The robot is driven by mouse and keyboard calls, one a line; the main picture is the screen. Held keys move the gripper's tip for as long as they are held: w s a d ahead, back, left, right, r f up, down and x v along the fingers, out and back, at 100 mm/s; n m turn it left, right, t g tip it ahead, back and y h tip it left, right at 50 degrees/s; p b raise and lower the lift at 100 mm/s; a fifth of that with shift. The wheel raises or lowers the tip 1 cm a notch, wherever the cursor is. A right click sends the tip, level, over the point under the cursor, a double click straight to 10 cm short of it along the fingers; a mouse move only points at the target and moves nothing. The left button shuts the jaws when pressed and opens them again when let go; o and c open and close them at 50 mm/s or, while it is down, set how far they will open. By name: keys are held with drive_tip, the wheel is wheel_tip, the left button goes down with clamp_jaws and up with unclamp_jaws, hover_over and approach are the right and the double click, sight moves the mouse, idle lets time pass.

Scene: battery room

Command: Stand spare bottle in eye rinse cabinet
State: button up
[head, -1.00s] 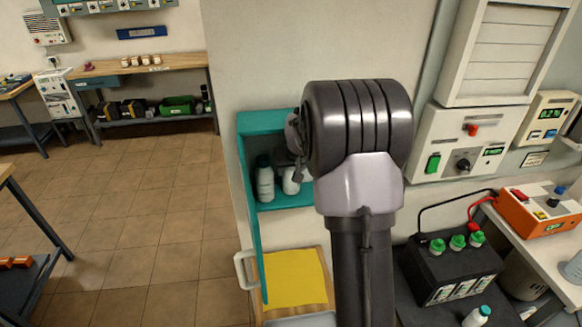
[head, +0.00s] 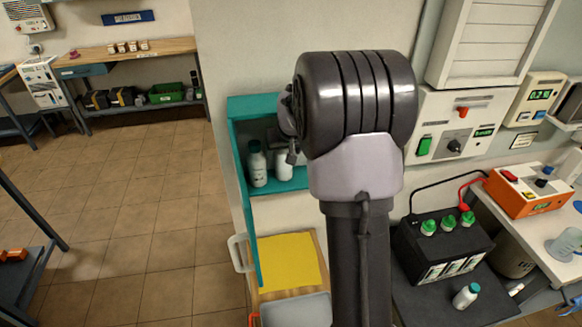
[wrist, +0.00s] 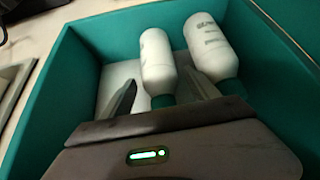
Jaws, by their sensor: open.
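The teal eye rinse cabinet (head: 236,180) is open on the wall and also fills the wrist view (wrist: 60,85). Two white bottles with dark teal caps stand side by side on its shelf: a left bottle (head: 257,167) and a right bottle (head: 283,166). In the wrist view, one bottle (wrist: 158,60) has its cap between my open fingers, with the other bottle (wrist: 207,45) just to the right. My gripper (wrist: 160,95) is open, with small gaps visible beside that cap. In the head view my wrist hides part of the cabinet.
Another white bottle (head: 466,295) with a teal cap is on the dark surface by the black battery (head: 442,245). A yellow pad (head: 290,262) lies below the cabinet. An orange charger (head: 527,192) is at right.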

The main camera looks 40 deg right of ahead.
drive_tip(key=s+a+b, duration=0.2)
drive_tip(key=s+a, duration=0.2)
drive_tip(key=s, duration=0.7)
drive_tip(key=shift+s+a+r, duration=0.25)
drive_tip(key=shift+a, duration=0.1)
